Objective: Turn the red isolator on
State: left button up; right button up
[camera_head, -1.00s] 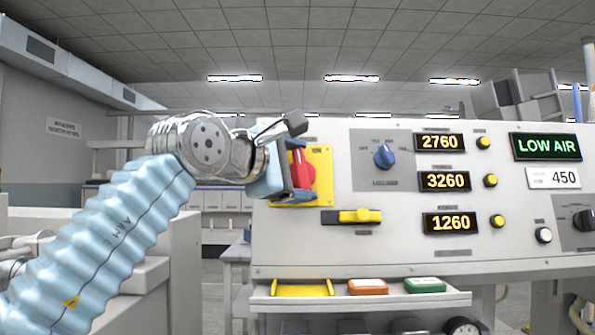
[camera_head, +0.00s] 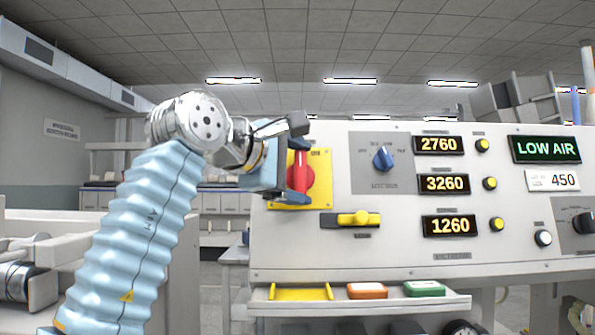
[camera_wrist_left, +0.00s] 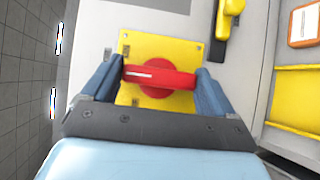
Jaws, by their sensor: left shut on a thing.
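The red isolator is a red handle (camera_head: 301,172) on a yellow plate (camera_head: 321,163) at the left end of the grey panel. The handle stands upright in the head view. In the wrist view the red handle (camera_wrist_left: 180,78) lies across the picture over its round red hub, with a white mark at its left end. My left gripper (camera_head: 297,171) is shut on the handle, with a blue finger at each end of it; the wrist view shows both fingers (camera_wrist_left: 160,80). My right gripper is not in view.
The panel also carries a blue knob (camera_head: 383,158), a yellow slide handle (camera_head: 358,219), several yellow buttons and a lit LOW AIR display (camera_head: 545,149). A shelf (camera_head: 385,304) juts out below it. Grey equipment stands at left.

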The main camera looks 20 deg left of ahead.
pick_arm(q)
jog(key=shift+a+r, duration=0.1)
jog(key=shift+a, duration=0.05)
jog(key=shift+c, duration=0.2)
jog(key=o, duration=0.8)
jog(key=shift+o, duration=0.2)
jog(key=shift+s, duration=0.1)
jog(key=b+v, duration=0.1)
jog(key=v, duration=1.2)
jog(key=shift+s+a, duration=0.2)
jog(key=shift+s, duration=0.1)
